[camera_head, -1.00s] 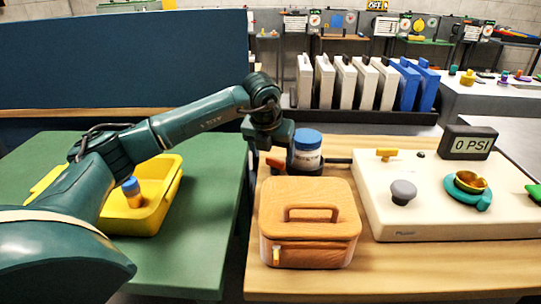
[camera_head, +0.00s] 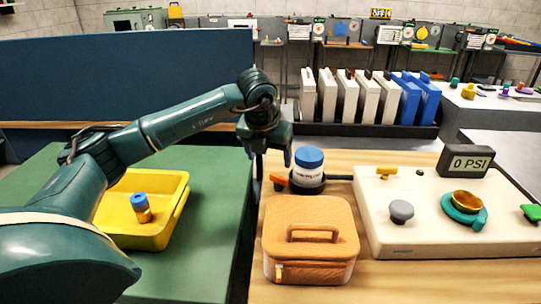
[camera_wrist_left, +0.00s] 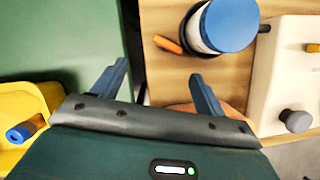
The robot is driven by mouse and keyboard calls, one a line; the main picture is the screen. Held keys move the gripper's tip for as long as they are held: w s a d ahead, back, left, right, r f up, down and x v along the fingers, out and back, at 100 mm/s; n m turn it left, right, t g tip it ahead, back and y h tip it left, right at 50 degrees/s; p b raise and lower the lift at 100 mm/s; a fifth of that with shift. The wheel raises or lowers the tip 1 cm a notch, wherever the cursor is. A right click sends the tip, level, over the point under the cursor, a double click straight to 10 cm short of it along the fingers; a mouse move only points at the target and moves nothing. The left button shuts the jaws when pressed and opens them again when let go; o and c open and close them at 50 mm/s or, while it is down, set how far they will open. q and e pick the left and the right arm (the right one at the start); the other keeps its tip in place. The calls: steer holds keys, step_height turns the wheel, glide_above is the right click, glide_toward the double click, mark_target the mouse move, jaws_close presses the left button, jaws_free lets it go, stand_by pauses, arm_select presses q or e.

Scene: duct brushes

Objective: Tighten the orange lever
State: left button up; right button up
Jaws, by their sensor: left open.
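The orange lever (camera_head: 278,181) sticks out to the left from the dark base under a white jar with a blue lid (camera_head: 309,171), on the wooden table. The lever also shows in the left wrist view (camera_wrist_left: 168,45), beyond and between my fingertips. My left gripper (camera_head: 276,160) hangs just above and to the left of the jar, pointing down. In the left wrist view its two blue fingers (camera_wrist_left: 155,80) are apart, with nothing between them. The gripper does not appear to touch the lever. My right gripper is not in view.
A wooden box with a handle (camera_head: 310,240) stands in front of the jar. A white panel with knobs and a 0 PSI display (camera_head: 467,162) is to the right. A yellow bin (camera_head: 150,235) holding a blue-capped item stands on the green table (camera_head: 215,215). Upright cases (camera_head: 365,98) line the back.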

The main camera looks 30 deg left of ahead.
arm_select(q)
steer(key=p+v, duration=0.3)
steer(key=v, duration=0.2)
steer(key=shift+s+a+r, duration=0.15)
steer(key=shift+s+r, duration=0.15)
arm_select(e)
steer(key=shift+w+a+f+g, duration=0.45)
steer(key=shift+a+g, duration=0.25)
arm_select(q)
steer(key=v, duration=1.3)
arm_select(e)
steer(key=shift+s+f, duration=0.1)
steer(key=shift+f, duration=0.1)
arm_select(q)
steer(key=shift+r, duration=0.1)
steer(key=shift+c, duration=0.4)
